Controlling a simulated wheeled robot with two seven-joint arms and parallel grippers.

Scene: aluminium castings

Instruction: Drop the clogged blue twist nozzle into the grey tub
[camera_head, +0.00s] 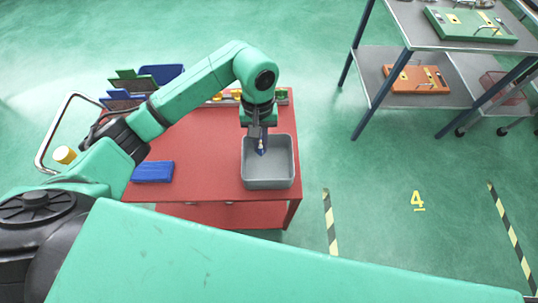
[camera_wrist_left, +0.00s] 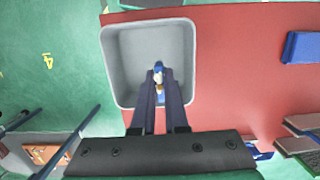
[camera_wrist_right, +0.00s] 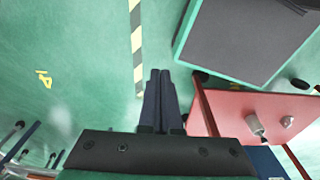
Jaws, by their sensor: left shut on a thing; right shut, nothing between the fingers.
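The grey tub (camera_head: 268,184) stands on the right end of the red cart top. It also shows in the left wrist view (camera_wrist_left: 122,75), with an empty floor. The twist nozzle (camera_head: 261,147), blue with a white part, is held in my left gripper (camera_head: 259,137). In the left wrist view the nozzle (camera_wrist_left: 158,70) sits between the shut fingertips, with a brownish part below its white part. The left fingers are over the tub opening; their exact height above its floor is hard to tell. My right gripper (camera_wrist_right: 158,75) is shut and empty, over the green floor beside the cart.
A blue block-like item (camera_head: 152,171) lies on the red cart top (camera_head: 205,155). Small coloured pieces (camera_head: 228,95) line the cart's far edge, and dark and blue panels (camera_head: 133,82) stand at its far left. A metal shelf (camera_head: 400,95) stands at the right.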

